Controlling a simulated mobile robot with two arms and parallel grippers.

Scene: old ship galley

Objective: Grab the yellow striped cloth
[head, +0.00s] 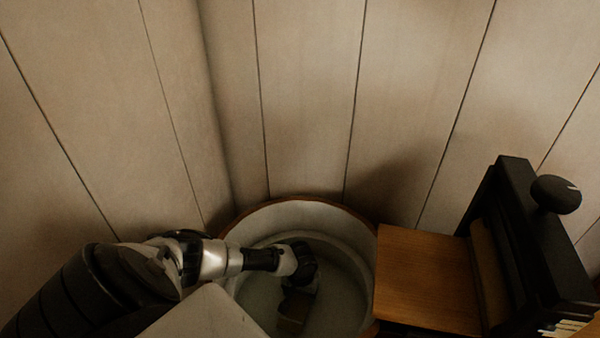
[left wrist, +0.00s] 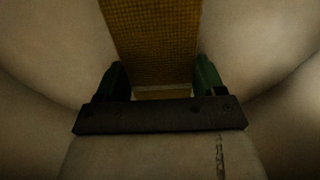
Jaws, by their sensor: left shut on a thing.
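The yellow cloth (left wrist: 155,40) fills the top middle of the left wrist view as a mustard-coloured woven strip; I see its weave but no clear stripes. My left gripper (left wrist: 162,78) has a dark green finger on each side of the cloth and is shut on it. In the head view my left gripper (head: 298,283) reaches down inside a round, pale tub. A small dim brownish patch of the cloth (head: 292,308) shows below the fingers there. My right gripper is in neither view.
The tub's wall and brown rim (head: 305,200) surround my left gripper. A wooden board (head: 425,280) stands right beside the tub, with a black frame with a round knob (head: 556,194) further right. A planked wall (head: 305,90) rises close behind.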

